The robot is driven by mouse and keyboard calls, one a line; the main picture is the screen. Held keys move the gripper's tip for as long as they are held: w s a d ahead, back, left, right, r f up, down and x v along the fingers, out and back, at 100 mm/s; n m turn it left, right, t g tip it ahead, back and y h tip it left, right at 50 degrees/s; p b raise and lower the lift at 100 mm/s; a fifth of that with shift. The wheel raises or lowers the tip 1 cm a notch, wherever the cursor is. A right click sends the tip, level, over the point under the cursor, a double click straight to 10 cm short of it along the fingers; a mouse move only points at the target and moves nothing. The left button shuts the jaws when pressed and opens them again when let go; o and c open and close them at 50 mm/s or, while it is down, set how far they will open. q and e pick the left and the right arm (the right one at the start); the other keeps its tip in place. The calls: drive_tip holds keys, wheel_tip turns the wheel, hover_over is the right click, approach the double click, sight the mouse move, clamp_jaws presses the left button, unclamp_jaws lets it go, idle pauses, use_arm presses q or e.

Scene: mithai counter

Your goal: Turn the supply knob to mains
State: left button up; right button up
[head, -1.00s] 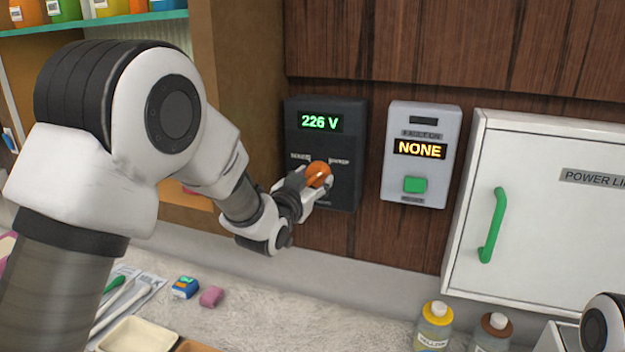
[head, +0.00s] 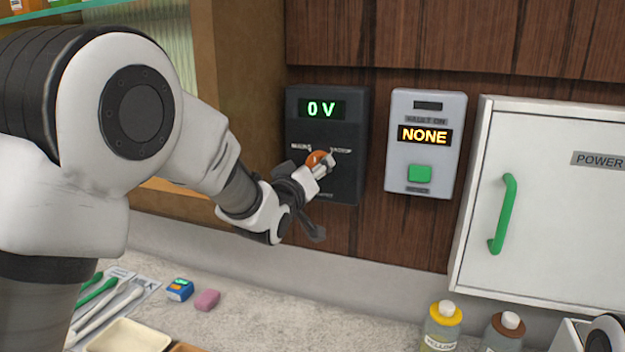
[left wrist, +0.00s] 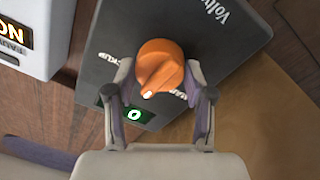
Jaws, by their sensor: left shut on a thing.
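The orange supply knob (head: 316,158) sits on a black wall box (head: 345,185), partly hidden by my left gripper in the head view. The box's green display (head: 322,109) reads "0 V". Labels for mains, at left, and backup, at right, stand above the knob. In the left wrist view the knob (left wrist: 160,62) lies between the two fingers of my left gripper (left wrist: 157,78), which is shut on it. The knob's white mark points between the two labels, towards the display (left wrist: 133,114). My right gripper is out of view.
A grey box (head: 424,150) with a "NONE" display and green button hangs to the right. Beyond it is a white cabinet (head: 560,220) with a green handle (head: 500,215).

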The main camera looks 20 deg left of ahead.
use_arm(q)
drive_tip(key=n+b, duration=0.3)
drive_tip(key=n, duration=0.2)
drive_tip(key=shift+n+y, duration=0.3)
drive_tip(key=shift+n, duration=0.1)
drive_tip(key=shift+d+r+n+b, duration=0.15)
drive_tip(key=shift+n+b, duration=0.95)
drive_tip(key=shift+n, duration=1.2)
drive_tip(key=shift+r, duration=0.1)
